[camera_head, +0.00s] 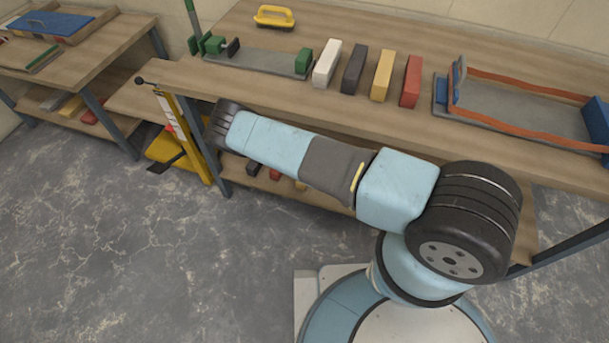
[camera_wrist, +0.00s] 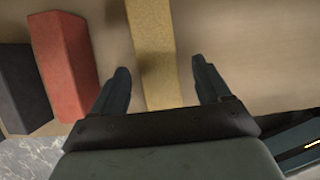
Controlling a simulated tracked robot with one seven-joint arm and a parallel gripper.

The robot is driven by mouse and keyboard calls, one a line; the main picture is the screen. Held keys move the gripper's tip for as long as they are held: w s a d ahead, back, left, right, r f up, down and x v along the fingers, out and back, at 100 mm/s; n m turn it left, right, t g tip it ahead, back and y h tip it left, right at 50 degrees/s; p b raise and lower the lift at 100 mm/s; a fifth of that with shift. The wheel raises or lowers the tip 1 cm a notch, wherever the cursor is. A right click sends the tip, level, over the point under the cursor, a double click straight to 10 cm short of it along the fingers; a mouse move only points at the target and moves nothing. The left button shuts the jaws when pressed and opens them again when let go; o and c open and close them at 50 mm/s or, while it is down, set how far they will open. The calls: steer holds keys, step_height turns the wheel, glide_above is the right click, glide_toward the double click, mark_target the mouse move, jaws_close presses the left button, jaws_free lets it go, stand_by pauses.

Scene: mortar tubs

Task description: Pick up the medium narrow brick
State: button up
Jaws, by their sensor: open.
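In the wrist view my gripper (camera_wrist: 162,80) is open, its two dark fingers apart. A long narrow yellow brick (camera_wrist: 153,50) lies between and beyond them, closer to the left finger; I cannot tell whether they touch. A red brick (camera_wrist: 65,65) is left of it, with a dark grey brick (camera_wrist: 22,90) farther left. In the head view my gripper does not show. A dark brick (camera_head: 252,168), a red brick (camera_head: 275,173) and a yellow brick (camera_head: 300,185) show partly on the lower shelf behind my arm, in the same order.
The workbench top (camera_head: 430,140) overhangs that shelf. On it stand white (camera_head: 327,64), dark grey (camera_head: 354,69), yellow (camera_head: 382,75) and red (camera_head: 411,81) bricks. A yellow-handled float (camera_head: 274,16) and a tray with orange rails (camera_head: 515,105) are there too. A yellow stand (camera_head: 180,140) is left of my arm.

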steer(key=shift+x, duration=2.3)
steer(key=shift+c, duration=0.2)
jaws_close()
